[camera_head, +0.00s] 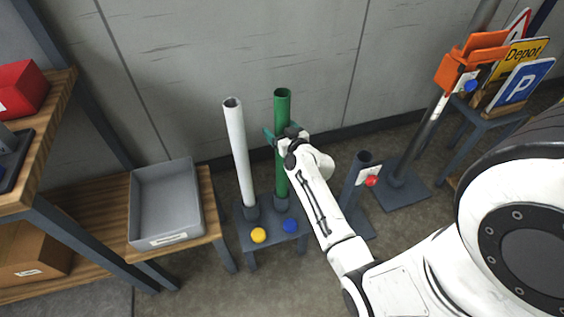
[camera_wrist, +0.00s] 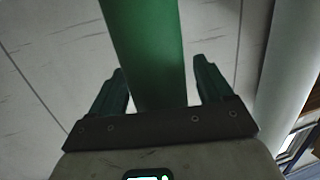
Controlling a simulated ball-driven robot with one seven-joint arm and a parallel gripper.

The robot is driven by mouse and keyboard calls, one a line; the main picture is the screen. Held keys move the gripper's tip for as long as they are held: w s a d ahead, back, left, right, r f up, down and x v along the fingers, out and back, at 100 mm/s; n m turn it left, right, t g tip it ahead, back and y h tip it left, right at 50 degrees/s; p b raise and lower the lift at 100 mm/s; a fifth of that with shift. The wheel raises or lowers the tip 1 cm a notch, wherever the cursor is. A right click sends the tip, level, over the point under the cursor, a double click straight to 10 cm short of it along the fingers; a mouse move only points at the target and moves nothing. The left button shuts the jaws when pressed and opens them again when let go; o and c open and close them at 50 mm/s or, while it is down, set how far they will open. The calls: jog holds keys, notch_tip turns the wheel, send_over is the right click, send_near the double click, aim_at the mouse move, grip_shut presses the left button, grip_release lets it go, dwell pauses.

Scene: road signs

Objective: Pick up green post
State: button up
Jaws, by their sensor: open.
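The green post (camera_head: 282,107) is a hollow tube standing upright in a dark socket on a low dark stand. In the wrist view the green post (camera_wrist: 148,50) runs between the two fingers of my gripper (camera_wrist: 165,90), with a visible gap to the right finger and a smaller one to the left. In the head view my gripper (camera_head: 276,137) is at the post's upper part, and the arm hides some of the post's right side. The fingers are open around the post.
A white post (camera_head: 240,150) stands close to the left on the same stand (camera_head: 270,228), with a yellow button (camera_head: 259,235) and a blue button (camera_head: 290,225) in front. A grey bin (camera_head: 165,205) is further left. A short dark socket (camera_head: 355,185) is to the right.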

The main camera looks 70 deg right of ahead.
jog(key=shift+c, duration=0.2)
grip_shut()
dwell(0.6)
jog(key=shift+d+r, duration=0.1)
